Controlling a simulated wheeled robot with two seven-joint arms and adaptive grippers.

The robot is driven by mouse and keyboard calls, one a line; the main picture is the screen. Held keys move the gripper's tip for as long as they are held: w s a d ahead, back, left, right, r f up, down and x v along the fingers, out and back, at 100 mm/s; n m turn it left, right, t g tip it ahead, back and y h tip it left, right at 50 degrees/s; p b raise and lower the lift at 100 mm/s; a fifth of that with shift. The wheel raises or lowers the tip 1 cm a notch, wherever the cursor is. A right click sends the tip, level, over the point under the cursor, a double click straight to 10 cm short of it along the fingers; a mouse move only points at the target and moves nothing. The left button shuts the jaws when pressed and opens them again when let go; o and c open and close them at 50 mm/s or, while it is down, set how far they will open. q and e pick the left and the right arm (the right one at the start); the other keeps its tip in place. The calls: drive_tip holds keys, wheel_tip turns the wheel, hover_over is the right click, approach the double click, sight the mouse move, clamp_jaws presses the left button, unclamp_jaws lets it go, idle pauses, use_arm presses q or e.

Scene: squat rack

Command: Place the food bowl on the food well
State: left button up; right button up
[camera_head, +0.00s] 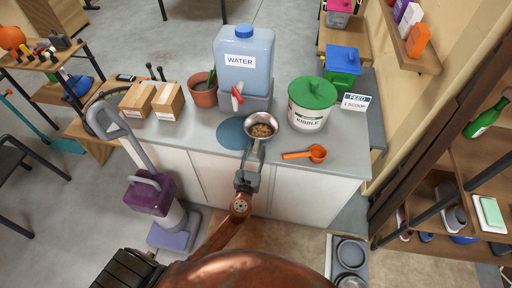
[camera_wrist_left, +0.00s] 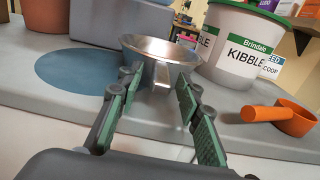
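The food bowl (camera_head: 261,127), steel and holding brown kibble, is upright at the counter's front, right of a round blue mat. It also shows in the left wrist view (camera_wrist_left: 160,48), overlapping the mat's edge. My left gripper (camera_head: 255,151) is just in front of the bowl. Its fingers (camera_wrist_left: 158,82) are apart, with the tips close to the bowl's lower sides; I cannot tell whether they touch. A pale floor stand with two round dark wells (camera_head: 351,254) is at the lower right; which one is the food well is unclear. My right gripper is not in view.
On the counter (camera_head: 198,143) stand a water dispenser (camera_head: 243,62), a kibble bucket (camera_head: 309,113), an orange scoop (camera_head: 305,154), a pot (camera_head: 203,94) and two cartons. A purple vacuum (camera_head: 152,194) stands left; shelves (camera_head: 462,170) are right. The floor between counter and stand is clear.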

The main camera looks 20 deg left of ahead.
use_arm(q)
drive_tip(key=v, duration=1)
